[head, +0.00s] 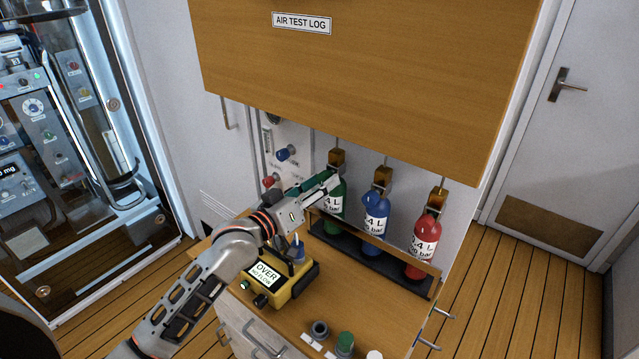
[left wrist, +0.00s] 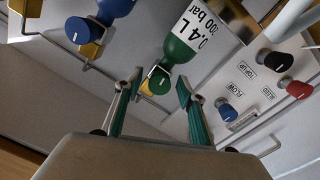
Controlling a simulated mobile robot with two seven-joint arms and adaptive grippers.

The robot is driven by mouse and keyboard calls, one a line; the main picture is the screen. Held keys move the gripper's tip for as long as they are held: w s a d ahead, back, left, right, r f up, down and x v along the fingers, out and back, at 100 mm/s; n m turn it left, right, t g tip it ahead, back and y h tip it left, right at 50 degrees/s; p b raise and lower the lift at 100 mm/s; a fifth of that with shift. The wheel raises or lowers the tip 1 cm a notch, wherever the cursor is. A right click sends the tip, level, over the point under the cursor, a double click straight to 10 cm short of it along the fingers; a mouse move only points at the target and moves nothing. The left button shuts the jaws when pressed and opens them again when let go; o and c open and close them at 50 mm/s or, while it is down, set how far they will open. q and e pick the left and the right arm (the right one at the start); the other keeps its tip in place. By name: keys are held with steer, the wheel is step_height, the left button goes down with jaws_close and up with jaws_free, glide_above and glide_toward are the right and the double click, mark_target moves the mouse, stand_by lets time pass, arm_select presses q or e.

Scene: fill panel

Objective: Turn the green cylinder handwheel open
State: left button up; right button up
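The green cylinder (head: 335,222) stands upright in the rack, leftmost of three, under a brass valve. Its green handwheel (left wrist: 159,82) shows in the left wrist view, in front of a yellowish valve body. My left gripper (head: 328,184) reaches in from the left, in front of the green cylinder's upper part, and hides the handwheel in the head view. In the left wrist view its fingers (left wrist: 159,84) are spread, one on each side of the handwheel, with gaps visible between. I cannot tell how deep the fingertips reach. My right gripper is not in view.
A blue cylinder (head: 376,217) and a red cylinder (head: 424,247) stand to the right in the rack (head: 340,248). The wooden log panel (head: 350,75) hangs above. A yellow meter box (head: 285,285) sits on the counter below my arm. Panel knobs (head: 287,154) are behind-left.

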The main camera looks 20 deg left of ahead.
arm_select(q)
steer(key=shift+s, duration=0.15)
steer(key=v, duration=1.1)
steer(key=shift+s+a, duration=0.15)
steer(key=shift+s, duration=0.2)
steer(key=shift+f, duration=0.1)
